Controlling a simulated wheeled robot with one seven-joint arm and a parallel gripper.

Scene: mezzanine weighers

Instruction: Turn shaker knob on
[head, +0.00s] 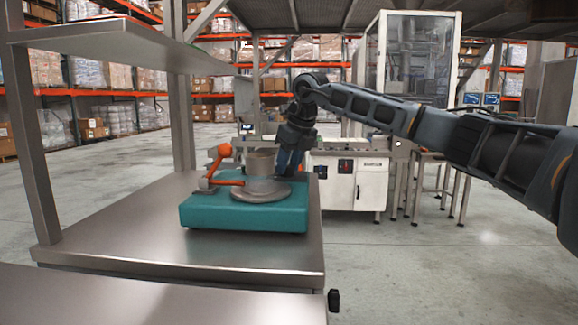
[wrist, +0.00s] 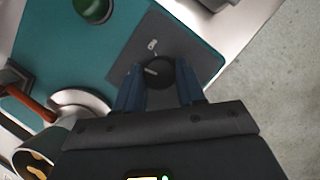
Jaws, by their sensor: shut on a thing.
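The shaker (head: 240,212) is a teal box on the steel table, with a grey round platform, a metal beaker (head: 260,163) and an orange clamp arm (head: 222,165) on top. In the wrist view, the shaker's teal top (wrist: 130,25) carries a dark grey panel with the black round knob (wrist: 157,73), which has a light pointer line. My gripper (wrist: 158,92) has its two blue fingers on either side of the knob, shut on it. In the head view my gripper (head: 290,160) reaches down behind the beaker, and the knob is hidden there.
A green button (wrist: 93,8) sits on the shaker top near the panel. The beaker (wrist: 35,160) and the orange clamp stand close to my gripper's left in the wrist view. A steel shelf (head: 100,38) overhangs the table's left side. The table (head: 130,225) is bare left of the shaker.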

